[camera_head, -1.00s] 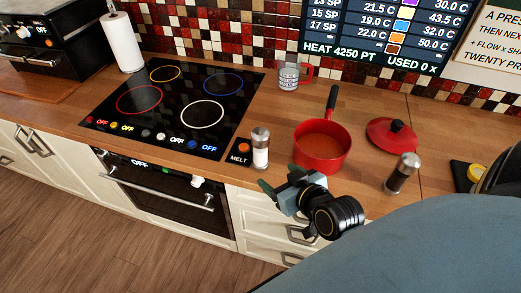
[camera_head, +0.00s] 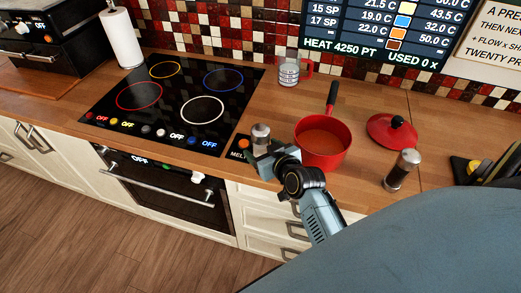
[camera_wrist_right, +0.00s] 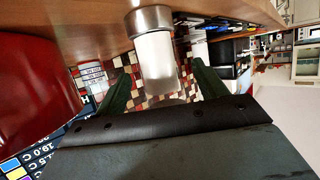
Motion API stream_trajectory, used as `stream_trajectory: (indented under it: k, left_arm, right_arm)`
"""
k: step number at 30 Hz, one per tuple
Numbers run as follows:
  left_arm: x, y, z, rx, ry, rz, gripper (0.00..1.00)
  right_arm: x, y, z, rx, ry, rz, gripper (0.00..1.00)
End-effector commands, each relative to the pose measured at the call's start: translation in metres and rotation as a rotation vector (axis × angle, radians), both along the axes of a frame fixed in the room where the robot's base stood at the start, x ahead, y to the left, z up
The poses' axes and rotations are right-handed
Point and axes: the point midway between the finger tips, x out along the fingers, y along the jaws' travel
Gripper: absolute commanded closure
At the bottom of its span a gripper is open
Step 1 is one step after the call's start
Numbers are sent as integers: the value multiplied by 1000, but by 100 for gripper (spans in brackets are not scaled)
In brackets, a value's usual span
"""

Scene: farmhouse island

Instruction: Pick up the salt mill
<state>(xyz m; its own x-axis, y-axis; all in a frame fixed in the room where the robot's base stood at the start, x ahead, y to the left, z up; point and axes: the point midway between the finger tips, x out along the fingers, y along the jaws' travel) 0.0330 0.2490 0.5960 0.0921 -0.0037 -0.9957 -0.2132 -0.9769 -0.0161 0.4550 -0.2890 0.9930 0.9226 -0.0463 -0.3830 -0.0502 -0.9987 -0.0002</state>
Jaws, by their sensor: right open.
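The salt mill (camera_head: 260,133) stands upright on the wooden counter, right of the cooktop; it has a metal cap and white contents. My right gripper (camera_head: 264,157) is in front of it and hides its lower part. In the right wrist view the picture is upside down. There the salt mill (camera_wrist_right: 156,56) shows between the two green fingers of my open right gripper (camera_wrist_right: 161,75), with a gap on each side. My left gripper is not in view.
A red pot (camera_head: 321,147) stands close right of the salt mill; it also shows in the wrist view (camera_wrist_right: 35,90). A dark pepper mill (camera_head: 402,170) and red lid (camera_head: 392,131) are further right. A glass cup (camera_head: 289,73) is behind. The cooktop (camera_head: 175,105) is left.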

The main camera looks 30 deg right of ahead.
Motion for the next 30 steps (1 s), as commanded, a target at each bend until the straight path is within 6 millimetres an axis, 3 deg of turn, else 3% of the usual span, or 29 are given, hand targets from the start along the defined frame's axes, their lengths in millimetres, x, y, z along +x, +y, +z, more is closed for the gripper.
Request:
stream_trajectory:
  k: [4,12,27,30]
  left_arm:
    - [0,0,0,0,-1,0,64]
    - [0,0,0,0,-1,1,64]
    - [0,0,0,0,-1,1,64]
    - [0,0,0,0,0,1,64]
  right_arm:
    - [14,-1,-6,0,0,0,29]
    - [16,-1,-7,0,0,0,29]
    - [16,0,-7,0,0,0,93]
    - [16,-1,-6,0,-2,-1,96]
